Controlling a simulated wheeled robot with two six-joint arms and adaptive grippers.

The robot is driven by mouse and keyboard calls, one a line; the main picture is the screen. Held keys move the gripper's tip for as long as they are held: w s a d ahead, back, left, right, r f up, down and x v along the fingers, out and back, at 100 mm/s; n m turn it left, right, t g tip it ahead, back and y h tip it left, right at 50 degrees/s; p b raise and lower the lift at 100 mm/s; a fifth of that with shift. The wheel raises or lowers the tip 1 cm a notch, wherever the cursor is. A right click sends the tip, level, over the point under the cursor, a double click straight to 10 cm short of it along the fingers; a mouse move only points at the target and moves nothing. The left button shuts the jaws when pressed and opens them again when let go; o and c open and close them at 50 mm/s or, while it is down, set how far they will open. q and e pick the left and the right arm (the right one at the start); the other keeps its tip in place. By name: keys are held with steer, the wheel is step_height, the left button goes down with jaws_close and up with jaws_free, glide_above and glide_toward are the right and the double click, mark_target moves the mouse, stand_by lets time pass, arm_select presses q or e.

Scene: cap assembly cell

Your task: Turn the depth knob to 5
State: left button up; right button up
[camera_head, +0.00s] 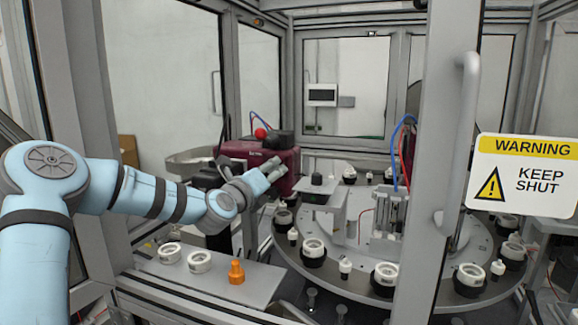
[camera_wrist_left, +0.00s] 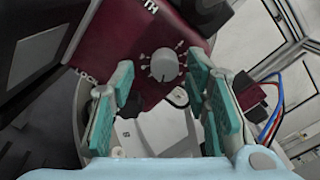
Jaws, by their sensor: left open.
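The depth knob (camera_wrist_left: 163,66) is a small round grey dial on the face of a dark red machine (camera_wrist_left: 145,32), with a printed scale around it. In the left wrist view it lies beyond and between my open fingers. The knob's face is too small to read a number. In the head view the dark red machine (camera_head: 262,162) stands at the middle left, with its knob hidden. My left gripper (camera_head: 271,170) is in front of it, open and empty; in the left wrist view its teal fingers (camera_wrist_left: 163,100) are spread, apart from the knob. My right gripper is not in view.
A round turntable (camera_head: 340,273) with several white rings fills the right. A shelf (camera_head: 215,277) at the lower left holds two white rings and an orange part (camera_head: 236,272). A door frame (camera_head: 437,150) with a warning sign (camera_head: 523,173) stands at the right.

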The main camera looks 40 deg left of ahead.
arm_select(q)
steer(key=shift+w+a+r, duration=0.1)
steer(key=shift+w+a, duration=0.05)
steer(key=shift+a, duration=0.05)
steer(key=shift+s, duration=0.2)
steer(key=shift+s+d+r, duration=0.2)
steer(key=shift+s+r, duration=0.1)
steer(key=shift+s, duration=0.05)
steer(key=shift+c, duration=0.4)
steer(key=shift+d, duration=0.1)
steer(key=c, duration=0.3)
steer(key=shift+w, duration=0.2)
jaws_close()
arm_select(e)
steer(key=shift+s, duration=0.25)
